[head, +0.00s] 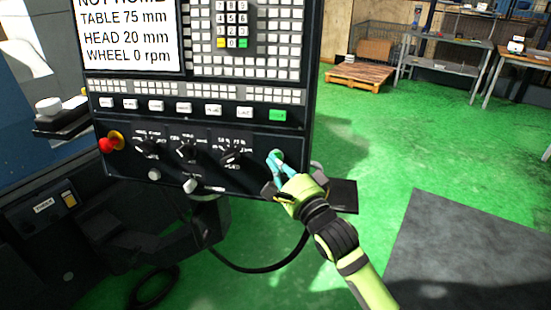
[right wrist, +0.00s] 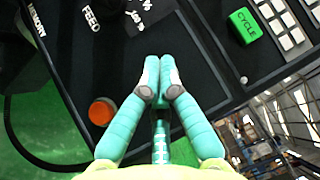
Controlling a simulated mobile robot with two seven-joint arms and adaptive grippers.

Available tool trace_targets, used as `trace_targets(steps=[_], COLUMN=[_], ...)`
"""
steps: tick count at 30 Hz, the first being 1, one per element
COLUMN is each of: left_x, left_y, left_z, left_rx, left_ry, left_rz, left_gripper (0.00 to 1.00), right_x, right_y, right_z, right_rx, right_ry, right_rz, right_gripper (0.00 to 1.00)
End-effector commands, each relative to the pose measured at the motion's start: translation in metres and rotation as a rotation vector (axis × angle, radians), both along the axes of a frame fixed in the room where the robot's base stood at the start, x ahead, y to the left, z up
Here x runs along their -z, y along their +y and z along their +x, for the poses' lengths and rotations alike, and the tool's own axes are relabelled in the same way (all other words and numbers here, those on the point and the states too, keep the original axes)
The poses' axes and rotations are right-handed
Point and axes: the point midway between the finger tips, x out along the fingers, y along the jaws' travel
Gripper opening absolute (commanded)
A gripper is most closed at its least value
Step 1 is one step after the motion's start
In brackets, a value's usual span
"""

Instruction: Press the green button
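A control panel (head: 200,135) with a screen and keys fills the upper left of the head view. A green rectangular key (head: 277,115) sits at the right end of its key row; in the right wrist view it reads CYCLE (right wrist: 243,27). A round green shape (head: 277,155) shows on the lower panel at my right fingertips, partly covered by them. My right gripper (head: 275,166) is in front of the panel's lower right corner, its teal fingers together and pointing at the panel. In the wrist view the fingertips (right wrist: 160,72) meet; contact with the panel cannot be told. My left gripper is not in view.
A red knob (head: 107,145) stands at the panel's lower left, with black dials (head: 187,151) to its right. An orange round button (right wrist: 102,111) shows left of my fingers in the wrist view.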

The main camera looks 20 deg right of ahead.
Motion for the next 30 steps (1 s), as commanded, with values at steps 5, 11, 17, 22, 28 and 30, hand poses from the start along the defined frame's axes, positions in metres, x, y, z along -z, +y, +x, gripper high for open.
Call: trace_targets(steps=[5, 11, 17, 22, 28, 30], left_x=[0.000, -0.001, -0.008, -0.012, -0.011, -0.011], left_y=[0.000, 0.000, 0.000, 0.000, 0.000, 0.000], left_z=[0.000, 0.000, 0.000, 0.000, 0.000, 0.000], left_rx=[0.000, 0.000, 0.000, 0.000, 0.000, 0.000], left_ry=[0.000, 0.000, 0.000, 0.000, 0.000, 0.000], left_rz=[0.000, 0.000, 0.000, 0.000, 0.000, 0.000], left_gripper=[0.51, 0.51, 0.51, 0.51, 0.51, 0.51], right_x=[0.000, 0.000, -0.002, -0.003, -0.003, -0.003], right_y=[-0.001, -0.001, 0.003, 0.007, 0.007, 0.007], right_z=[0.001, 0.000, -0.006, -0.013, -0.014, -0.014], right_rx=[0.001, 0.001, 0.001, 0.001, 0.001, 0.001], right_ry=[0.000, 0.000, 0.001, 0.000, -0.001, -0.001], right_rz=[-0.001, 0.000, 0.002, 0.002, 0.000, 0.000], right_gripper=[0.00, 0.00, 0.00, 0.00, 0.00, 0.00])
